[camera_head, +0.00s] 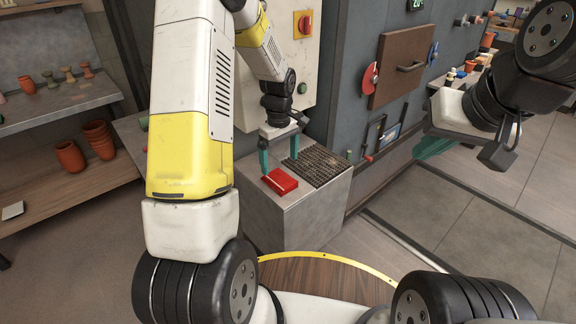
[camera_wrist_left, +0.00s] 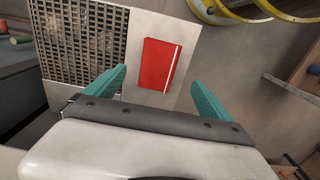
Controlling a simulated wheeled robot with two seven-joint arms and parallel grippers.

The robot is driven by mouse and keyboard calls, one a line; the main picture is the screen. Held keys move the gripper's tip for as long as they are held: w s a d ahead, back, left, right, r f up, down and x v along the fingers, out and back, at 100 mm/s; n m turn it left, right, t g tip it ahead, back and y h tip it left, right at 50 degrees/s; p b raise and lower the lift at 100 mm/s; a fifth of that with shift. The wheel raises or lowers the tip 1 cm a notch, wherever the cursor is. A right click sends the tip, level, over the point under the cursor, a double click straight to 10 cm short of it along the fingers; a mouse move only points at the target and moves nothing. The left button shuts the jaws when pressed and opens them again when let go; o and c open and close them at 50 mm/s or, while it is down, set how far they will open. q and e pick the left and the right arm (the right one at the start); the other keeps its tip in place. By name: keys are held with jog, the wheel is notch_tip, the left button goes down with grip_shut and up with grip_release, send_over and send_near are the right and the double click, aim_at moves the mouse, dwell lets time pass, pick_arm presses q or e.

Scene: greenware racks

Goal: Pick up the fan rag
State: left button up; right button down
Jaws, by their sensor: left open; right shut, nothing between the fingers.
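A red flat rectangular piece with a pale stripe, which I take for the fan rag (camera_head: 280,182), lies on top of a grey block (camera_head: 285,214). In the left wrist view the red rag (camera_wrist_left: 158,62) lies ahead of and between the teal fingers. My left gripper (camera_head: 280,164) is open and empty, pointing down over the block top, close to the rag; it also shows in the left wrist view (camera_wrist_left: 157,78). Whether a finger touches the block is unclear. My right gripper (camera_head: 433,147) is shut and empty, far off to the right.
A dark grid mat (camera_head: 318,166) lies beside the rag on the block. A wall panel with a red-and-yellow switch (camera_head: 303,24) stands behind. Shelves with terracotta pots (camera_head: 70,156) are at left. A round wooden top with a yellow rim (camera_head: 320,280) is in front.

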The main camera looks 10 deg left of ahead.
aim_at(281, 179)
pick_arm(q)
notch_tip(281, 179, down, 8)
jog(key=shift+w+r, duration=0.1)
jog(key=shift+r, duration=0.1)
jog(key=c, duration=1.6)
jog(key=shift+r, duration=0.2)
jog(key=shift+r, duration=0.55)
notch_tip(281, 179, up, 2)
jog(key=shift+r, duration=0.2)
jog(key=s+d+r, duration=0.1)
jog(key=s+d, duration=0.3)
jog(key=s, duration=1.1)
jog(key=shift+s+d, duration=0.2)
jog(key=shift+r, duration=0.1)
